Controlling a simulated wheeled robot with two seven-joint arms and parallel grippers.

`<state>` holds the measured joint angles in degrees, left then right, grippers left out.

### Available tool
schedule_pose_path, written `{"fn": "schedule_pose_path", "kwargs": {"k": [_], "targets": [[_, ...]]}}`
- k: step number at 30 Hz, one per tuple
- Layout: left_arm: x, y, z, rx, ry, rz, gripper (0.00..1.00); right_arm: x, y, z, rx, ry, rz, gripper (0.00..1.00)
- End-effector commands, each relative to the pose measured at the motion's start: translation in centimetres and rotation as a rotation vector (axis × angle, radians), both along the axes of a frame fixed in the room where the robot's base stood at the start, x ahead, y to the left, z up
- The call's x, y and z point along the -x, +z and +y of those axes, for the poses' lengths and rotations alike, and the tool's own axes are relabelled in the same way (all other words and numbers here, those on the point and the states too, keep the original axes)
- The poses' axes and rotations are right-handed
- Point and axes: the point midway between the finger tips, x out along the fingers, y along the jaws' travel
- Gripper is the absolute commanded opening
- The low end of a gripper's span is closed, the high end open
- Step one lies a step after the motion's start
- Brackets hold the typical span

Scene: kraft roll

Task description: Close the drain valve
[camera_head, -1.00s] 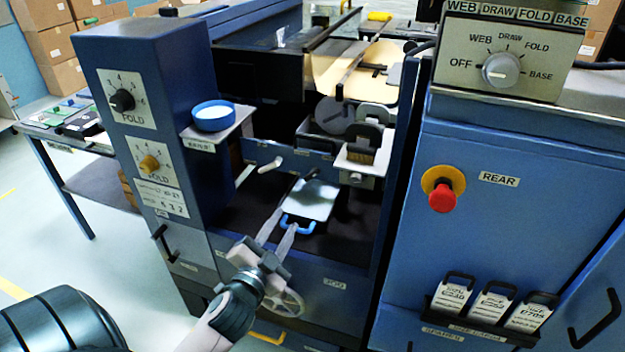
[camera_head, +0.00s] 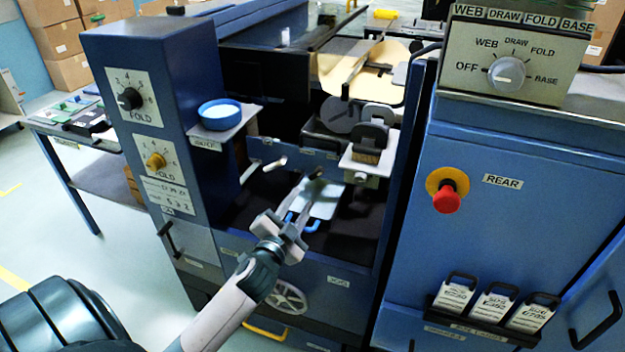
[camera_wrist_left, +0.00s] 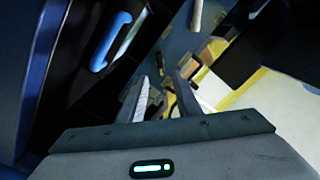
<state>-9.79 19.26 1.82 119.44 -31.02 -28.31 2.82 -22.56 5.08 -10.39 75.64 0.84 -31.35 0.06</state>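No part is readably marked as the drain valve, so I cannot tell for sure which it is. Inside the blue machine's bay, a pale peg-like lever (camera_head: 275,164) sticks out of a blue bar on the left; a pale peg also shows in the left wrist view (camera_wrist_left: 196,14). A short dark-and-pale lever end (camera_head: 317,173) shows further right, near my fingertips. My left gripper (camera_head: 308,184) is open, over the pale plate with the blue handle. In the left wrist view its fingers (camera_wrist_left: 162,84) are apart with nothing clearly between them. My right gripper is out of view.
The pale plate (camera_head: 322,204) with its blue handle (camera_wrist_left: 108,42) lies below my fingers. A blue round dish (camera_head: 220,115) stands on a shelf at the left. A red stop button (camera_head: 446,199) is on the right cabinet.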

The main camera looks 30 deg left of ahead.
Motion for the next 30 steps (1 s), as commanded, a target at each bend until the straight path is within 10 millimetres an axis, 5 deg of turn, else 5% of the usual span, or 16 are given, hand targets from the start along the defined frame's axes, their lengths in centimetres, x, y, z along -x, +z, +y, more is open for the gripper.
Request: {"fn": "schedule_pose_path", "kwargs": {"k": [15,30], "targets": [[-8.1,0.1,1.9,-0.001,-0.001,0.0,0.3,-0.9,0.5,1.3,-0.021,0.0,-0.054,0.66],[-9.3,0.0,2.2,-0.001,-0.001,0.001,0.3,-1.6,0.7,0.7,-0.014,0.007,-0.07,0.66]]}}
